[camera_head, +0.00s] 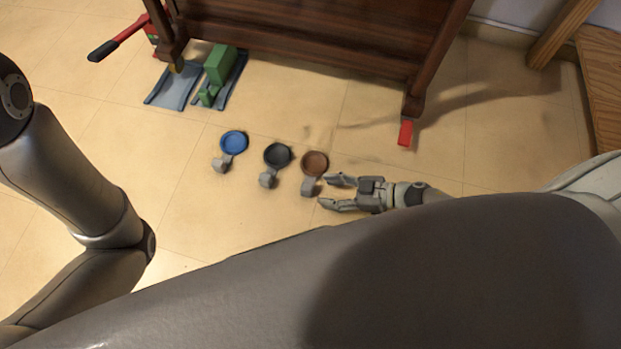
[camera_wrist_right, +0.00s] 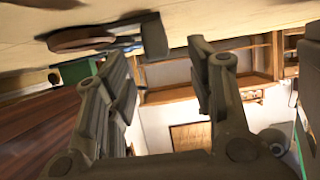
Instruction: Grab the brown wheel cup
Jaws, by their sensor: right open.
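The brown wheel cup (camera_head: 315,162) lies on the tiled floor, a round brown dish with a grey block-like handle (camera_head: 308,187) towards me. It is the rightmost of three similar cups. My right gripper (camera_head: 331,191) is open, just right of the handle, with its fingers pointing left towards it. No contact is clear. In the right wrist view the brown cup (camera_wrist_right: 82,39) and its grey handle (camera_wrist_right: 154,36) show at the top, beyond the open fingers (camera_wrist_right: 160,55). My left arm shows at the left, but its gripper is out of view.
A black cup (camera_head: 277,155) lies close left of the brown one, and a blue cup (camera_head: 234,142) further left. A dark wooden piano (camera_head: 310,45) stands behind. A green block (camera_head: 220,65), blue ramps (camera_head: 173,88) and a red block (camera_head: 405,133) are near its feet.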

